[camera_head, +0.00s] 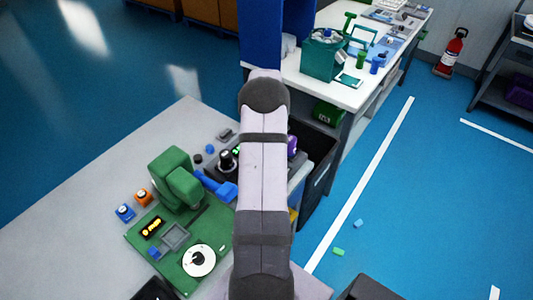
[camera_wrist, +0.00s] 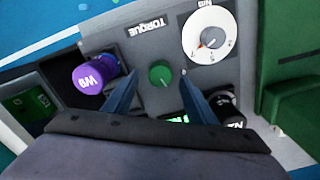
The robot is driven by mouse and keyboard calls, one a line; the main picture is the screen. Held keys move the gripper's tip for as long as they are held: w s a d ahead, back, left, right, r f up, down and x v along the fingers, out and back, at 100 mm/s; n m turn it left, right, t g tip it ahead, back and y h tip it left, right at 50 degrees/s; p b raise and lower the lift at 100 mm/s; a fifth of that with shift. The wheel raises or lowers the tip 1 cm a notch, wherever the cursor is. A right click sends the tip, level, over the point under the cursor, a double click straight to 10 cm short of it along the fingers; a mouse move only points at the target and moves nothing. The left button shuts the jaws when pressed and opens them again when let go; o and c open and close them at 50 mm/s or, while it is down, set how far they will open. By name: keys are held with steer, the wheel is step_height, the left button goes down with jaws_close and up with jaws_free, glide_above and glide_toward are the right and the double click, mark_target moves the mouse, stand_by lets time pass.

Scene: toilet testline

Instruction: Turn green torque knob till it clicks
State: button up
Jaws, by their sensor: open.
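The green torque knob (camera_wrist: 160,73) sits on a grey panel below the upside-down TORQUE label (camera_wrist: 147,27) in the wrist view. My gripper (camera_wrist: 158,78) is open, with one blue finger on each side of the knob. A visible gap separates each finger from the knob, and nothing is held. I cannot tell how far the fingertips are above the panel. In the head view my arm covers the knob and my gripper.
Beside the knob are a purple knob (camera_wrist: 94,75), a white dial (camera_wrist: 209,36) and a black knob (camera_wrist: 226,106). A lit green display is partly hidden by the right finger. A green housing (camera_wrist: 294,105) stands at the right. In the head view, a green fixture (camera_head: 175,180) stands left of my arm.

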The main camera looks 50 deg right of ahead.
steer(key=shift+f+p, duration=0.3)
steer(key=shift+f, duration=1.05)
steer(key=c, duration=1)
steer(key=shift+c, duration=0.2)
steer(key=shift+m, duration=0.3)
steer(key=m+b, duration=0.2)
steer(key=m, duration=0.2)
steer(key=shift+m+b, duration=0.65)
steer(key=shift+m, duration=1.95)
steer(key=shift+r, duration=0.1)
